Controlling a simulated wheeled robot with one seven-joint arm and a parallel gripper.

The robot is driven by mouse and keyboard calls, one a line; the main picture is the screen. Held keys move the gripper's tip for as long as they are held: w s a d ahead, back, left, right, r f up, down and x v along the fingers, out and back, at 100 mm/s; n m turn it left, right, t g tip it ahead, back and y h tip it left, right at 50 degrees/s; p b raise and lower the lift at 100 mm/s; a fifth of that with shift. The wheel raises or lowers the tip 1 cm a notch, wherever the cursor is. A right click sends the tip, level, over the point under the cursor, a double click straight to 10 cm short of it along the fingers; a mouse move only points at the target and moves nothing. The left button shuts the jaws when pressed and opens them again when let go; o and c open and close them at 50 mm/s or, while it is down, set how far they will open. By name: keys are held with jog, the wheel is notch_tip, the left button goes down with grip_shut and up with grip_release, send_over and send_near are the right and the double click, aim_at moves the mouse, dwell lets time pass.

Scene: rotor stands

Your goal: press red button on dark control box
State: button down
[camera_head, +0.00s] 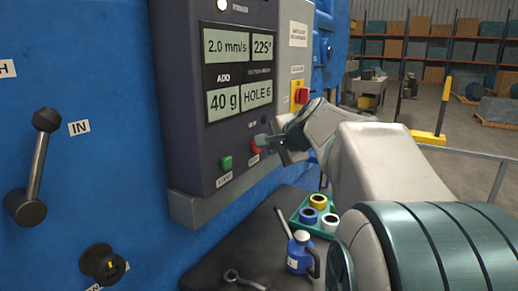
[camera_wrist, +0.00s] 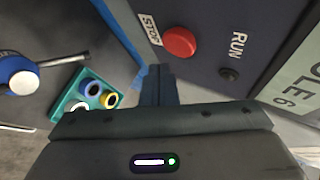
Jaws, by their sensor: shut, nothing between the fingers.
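The dark control box (camera_head: 190,90) is fixed to the blue machine and carries a lit display. Its red button (camera_head: 255,147) is at the lower right of the panel, partly hidden by my gripper. In the wrist view the round red button (camera_wrist: 180,42) shows whole, beside a STOP label (camera_wrist: 150,29). My gripper (camera_head: 262,140) is shut and empty, with its tips close in front of the red button. In the wrist view the fingertips (camera_wrist: 159,72) appear just below and left of the button, apart from it in the picture; the depth gap cannot be judged.
A green START button (camera_head: 226,163) is left of the red one. A red-and-yellow switch (camera_head: 300,95) is at the right. Below are a blue oil can (camera_head: 300,252) and a green tray (camera_head: 297,222) with rings.

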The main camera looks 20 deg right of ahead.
jog(key=s+d, duration=0.1)
jog(key=s+d+b, duration=0.1)
jog(key=s, duration=0.1)
jog(key=shift+s+d, duration=0.2)
jog(key=shift+d, duration=0.1)
dwell(0.7)
jog(key=s+a+f+n+g+y, duration=0.1)
jog(key=s+a+f+n+g, duration=0.3)
jog(key=s+a+f+n, duration=0.5)
jog(key=s+a+f+n+g+h, duration=0.1)
jog(key=s+a+f+n+g, duration=0.1)
jog(key=s+f, duration=0.5)
jog(key=s+a+f+n+g, duration=0.2)
jog(key=s+a+f+n, duration=0.3)
jog(key=s+f, duration=0.2)
jog(key=shift+s+f+g+h, duration=0.3)
jog(key=shift+f+h, duration=0.1)
jog(key=shift+f, duration=0.5)
jog(key=shift+a, duration=0.1)
dwell(2.5)
